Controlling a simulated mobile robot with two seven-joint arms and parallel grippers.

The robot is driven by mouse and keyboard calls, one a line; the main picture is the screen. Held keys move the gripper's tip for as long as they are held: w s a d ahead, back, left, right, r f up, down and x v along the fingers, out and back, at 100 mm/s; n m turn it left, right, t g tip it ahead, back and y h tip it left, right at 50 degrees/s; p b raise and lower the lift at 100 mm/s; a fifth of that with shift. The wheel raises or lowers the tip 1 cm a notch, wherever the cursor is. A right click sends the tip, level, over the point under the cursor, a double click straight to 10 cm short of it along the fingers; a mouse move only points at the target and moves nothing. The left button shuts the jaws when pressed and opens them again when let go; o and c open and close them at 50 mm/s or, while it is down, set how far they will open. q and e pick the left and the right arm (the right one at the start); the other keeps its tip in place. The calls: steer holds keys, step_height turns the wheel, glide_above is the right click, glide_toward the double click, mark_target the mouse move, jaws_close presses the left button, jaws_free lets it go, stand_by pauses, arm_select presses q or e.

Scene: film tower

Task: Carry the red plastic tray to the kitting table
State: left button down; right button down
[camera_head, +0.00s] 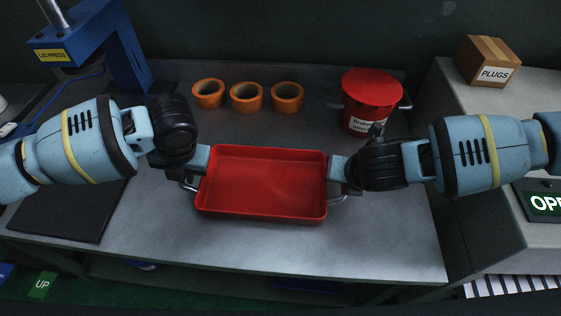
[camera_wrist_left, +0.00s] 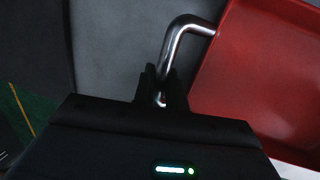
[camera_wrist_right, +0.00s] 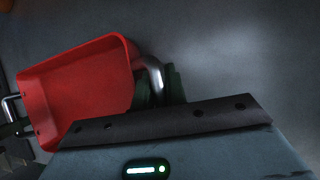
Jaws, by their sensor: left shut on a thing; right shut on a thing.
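The red plastic tray (camera_head: 262,182) is at the middle of the grey metal table, empty, with a metal handle at each end. It looks level; I cannot tell whether it rests on the table or hangs just above it. My left gripper (camera_head: 190,181) is shut on the tray's left handle, which also shows in the left wrist view (camera_wrist_left: 188,27) between the fingers. My right gripper (camera_head: 341,189) is shut on the right handle, seen in the right wrist view (camera_wrist_right: 154,75) beside the tray's red wall. The kitting table cannot be told apart by any label.
Behind the tray stand three orange rings (camera_head: 246,97) and a red lidded pot (camera_head: 371,98) with side handles. A blue lid press (camera_head: 95,45) and dark mat (camera_head: 75,205) are at left. A PLUGS box (camera_head: 488,61) sits on the right-hand counter. The table's front strip is clear.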

arm_select(q)
steer(key=shift+w+a+r, duration=0.1)
steer(key=shift+a, duration=0.15)
arm_select(e)
steer(key=shift+d, duration=0.2)
arm_select(q)
steer(key=c, duration=1.5)
jaws_free()
arm_select(e)
steer(key=c, duration=1.5)
jaws_free()
arm_select(q)
steer(key=shift+o, duration=0.3)
steer(key=shift+d, duration=0.15)
arm_select(e)
steer(key=shift+o, duration=0.3)
steer(key=shift+a, duration=0.1)
arm_select(q)
steer(key=v, duration=0.8)
arm_select(e)
steer(key=shift+r, duration=0.1)
steer(key=v, duration=1.2)
steer(key=shift+s, duration=0.1)
